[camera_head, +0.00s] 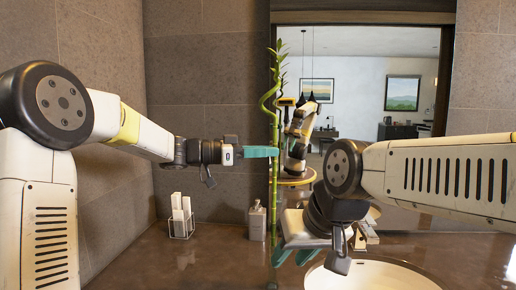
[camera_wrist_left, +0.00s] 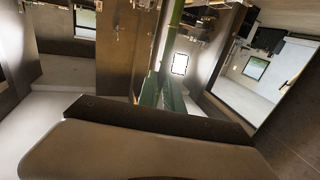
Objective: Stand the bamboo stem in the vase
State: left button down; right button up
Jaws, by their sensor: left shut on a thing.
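The bamboo stem (camera_head: 274,185) is tall, green and roughly upright, with a curly shoot and leaves at its top. My left gripper (camera_head: 264,152) is shut on it at about mid-height, coming from the left. In the left wrist view the green stem (camera_wrist_left: 172,35) rises from between the fingers. The stem's lower part runs down in front of the counter, close to the left finger of my right gripper (camera_head: 294,257). That gripper points down low at the front, its teal fingers apart, with nothing seen between them. I cannot make out the vase.
A soap dispenser (camera_head: 257,221) and a wire holder with white items (camera_head: 181,217) stand at the back of the brown counter (camera_head: 190,262). A white basin (camera_head: 372,276) is at front right. The counter's front left is clear.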

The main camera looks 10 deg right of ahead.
pick_arm(q)
notch_tip(320, 180, down, 14)
dwell(2.9)
jog(key=shift+r, duration=0.1)
jog(key=c, duration=1.4)
grip_release()
jog(key=a, duration=0.7)
jog(key=shift+s+a, duration=0.25)
jog(key=shift+a, duration=0.15)
